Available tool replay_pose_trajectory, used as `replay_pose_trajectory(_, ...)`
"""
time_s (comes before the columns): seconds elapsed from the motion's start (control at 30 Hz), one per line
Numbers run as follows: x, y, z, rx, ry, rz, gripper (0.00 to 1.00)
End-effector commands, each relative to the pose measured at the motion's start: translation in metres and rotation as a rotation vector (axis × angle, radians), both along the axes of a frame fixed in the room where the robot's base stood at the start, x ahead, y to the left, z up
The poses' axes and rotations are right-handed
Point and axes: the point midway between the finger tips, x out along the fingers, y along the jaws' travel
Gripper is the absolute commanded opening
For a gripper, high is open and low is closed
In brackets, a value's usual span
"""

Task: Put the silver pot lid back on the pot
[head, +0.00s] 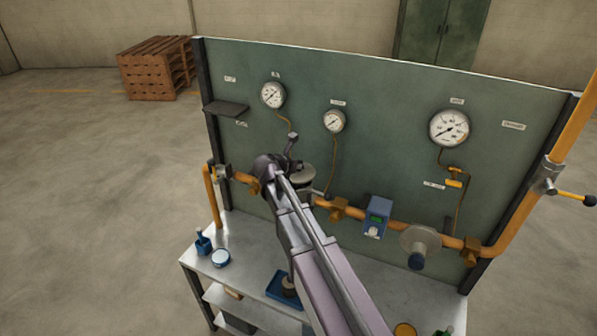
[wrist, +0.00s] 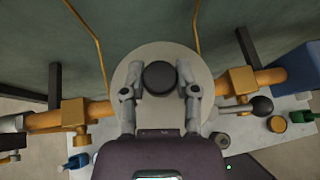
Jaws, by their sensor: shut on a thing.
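The pale silver lid (wrist: 125,75) is a round disc with a dark knob (wrist: 160,77) at its middle in the wrist view. My gripper (wrist: 161,88) has one finger on each side of the knob and is shut on the lid. In the head view the lid (head: 304,182) is partly hidden behind my wrist, held in front of the panel and above the bench. I cannot clearly identify the pot. A small brownish round object (head: 289,286) in a blue tray (head: 274,289) on the bench is partly hidden by my arm.
An orange pipe (head: 385,227) with valves runs across the gauge panel (head: 390,110). A blue meter box (head: 377,217) and a round handwheel (head: 415,238) stick out from it.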

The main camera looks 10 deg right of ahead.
Motion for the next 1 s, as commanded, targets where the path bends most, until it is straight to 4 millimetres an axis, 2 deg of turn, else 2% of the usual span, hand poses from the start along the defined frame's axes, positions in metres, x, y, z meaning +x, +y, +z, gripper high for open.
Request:
replay_pose_trajectory(0.3,0.001,0.0,0.0,-0.001,-0.001,0.0,0.0)
replay_pose_trajectory(0.5,0.017,0.001,-0.002,-0.001,-0.001,0.0,0.0)
replay_pose_trajectory(0.8,0.013,0.001,-0.031,-0.001,0.0,0.001,0.0)
replay_pose_trajectory(1.0,0.013,0.001,-0.037,-0.001,0.0,0.001,0.0)
